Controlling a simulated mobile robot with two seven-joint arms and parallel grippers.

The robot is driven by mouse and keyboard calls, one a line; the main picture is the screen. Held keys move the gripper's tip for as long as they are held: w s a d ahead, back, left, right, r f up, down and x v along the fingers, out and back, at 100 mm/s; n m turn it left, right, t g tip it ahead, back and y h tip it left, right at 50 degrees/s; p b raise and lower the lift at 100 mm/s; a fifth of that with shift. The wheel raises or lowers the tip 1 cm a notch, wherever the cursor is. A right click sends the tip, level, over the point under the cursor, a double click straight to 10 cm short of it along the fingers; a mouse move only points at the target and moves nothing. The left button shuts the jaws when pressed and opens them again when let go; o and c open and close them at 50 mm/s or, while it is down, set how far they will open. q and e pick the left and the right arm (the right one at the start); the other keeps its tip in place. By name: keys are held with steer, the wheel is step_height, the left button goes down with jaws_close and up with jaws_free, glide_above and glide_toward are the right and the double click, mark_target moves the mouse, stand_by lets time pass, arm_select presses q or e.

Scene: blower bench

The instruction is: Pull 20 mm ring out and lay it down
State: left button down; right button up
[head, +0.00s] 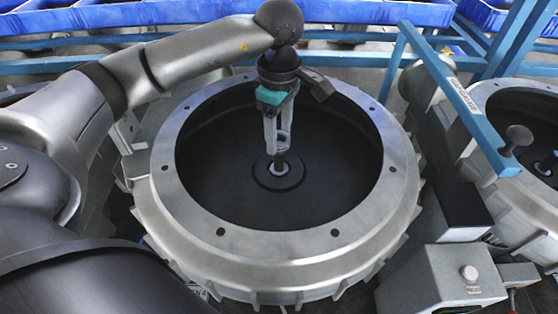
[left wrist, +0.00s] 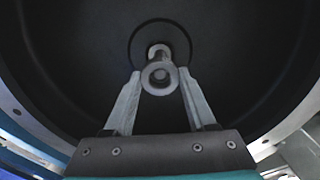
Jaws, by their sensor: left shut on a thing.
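The ring (left wrist: 147,80) is a small grey metal ring, seen in the left wrist view between the two fingertips of my left gripper (left wrist: 158,76). In the head view my left gripper (head: 281,140) points down over the middle of the blower housing and is shut on the ring. A short upright shaft (head: 281,160) stands at the centre of the dark housing floor, under the fingers. The ring lines up with the shaft. I cannot tell whether it is still around the shaft's top or just above it. My right gripper is not in view.
The round metal housing (head: 185,205) has a wide rim with bolt holes around the gripper. A second housing (head: 480,90) stands at the right behind a blue bar (head: 455,95). A grey box with a button (head: 440,285) is at front right. Blue bins (head: 130,14) line the back.

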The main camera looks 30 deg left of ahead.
arm_select(q)
steer(key=shift+r+p, duration=1.1)
steer(key=shift+r, duration=0.9)
steer(key=shift+f, duration=0.1)
